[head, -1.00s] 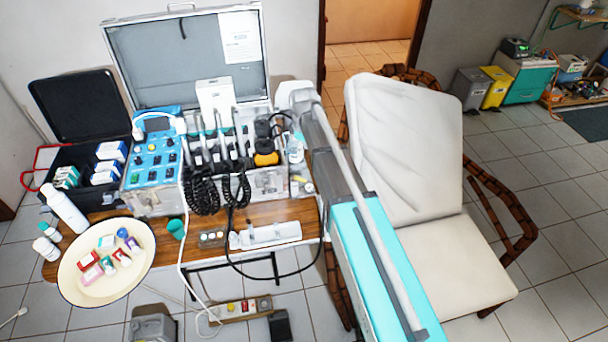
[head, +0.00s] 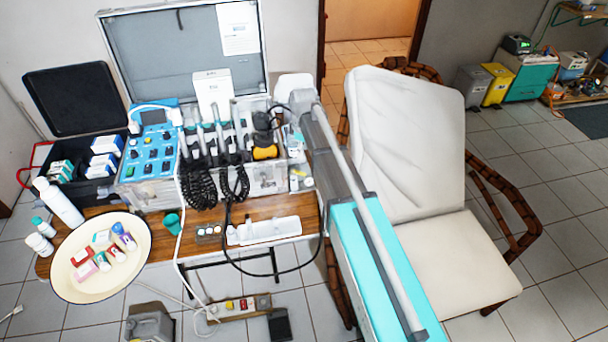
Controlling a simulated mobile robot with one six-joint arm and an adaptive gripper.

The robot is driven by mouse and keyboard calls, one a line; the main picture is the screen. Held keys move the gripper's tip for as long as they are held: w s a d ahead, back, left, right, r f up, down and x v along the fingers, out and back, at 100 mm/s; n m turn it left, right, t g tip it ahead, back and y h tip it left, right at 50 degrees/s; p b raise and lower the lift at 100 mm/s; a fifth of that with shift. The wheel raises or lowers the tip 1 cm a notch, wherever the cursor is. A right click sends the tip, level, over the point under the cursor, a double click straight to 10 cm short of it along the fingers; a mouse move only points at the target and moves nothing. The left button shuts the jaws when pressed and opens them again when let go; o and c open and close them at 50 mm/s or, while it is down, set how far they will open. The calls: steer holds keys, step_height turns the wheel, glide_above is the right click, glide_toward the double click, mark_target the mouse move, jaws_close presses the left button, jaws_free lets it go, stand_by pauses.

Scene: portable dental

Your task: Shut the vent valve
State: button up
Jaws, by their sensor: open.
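I cannot make out for certain which part is the vent valve. An open grey dental case (head: 183,60) stands on the wooden table, with a blue control panel (head: 150,152) at its left and several handpieces on coiled black hoses in the middle. At the case's right end is a small black and yellow fitting (head: 264,152), too small to tell whether it is a valve or how it is set. My gripper is not clearly visible in the head view.
A cream plate (head: 75,288) of small boxes and bottles is at the table's left, near a white bottle (head: 60,204). A white tray (head: 280,229) lies at the front. A white chair (head: 408,150) stands right. A grey canister (head: 150,324) and power strip (head: 238,306) are on the floor.

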mark_target(304, 173)
steer(key=shift+f+b, duration=4.75)
steer(key=shift+f, duration=0.35)
jaws_close()
steer(key=shift+d, duration=0.1)
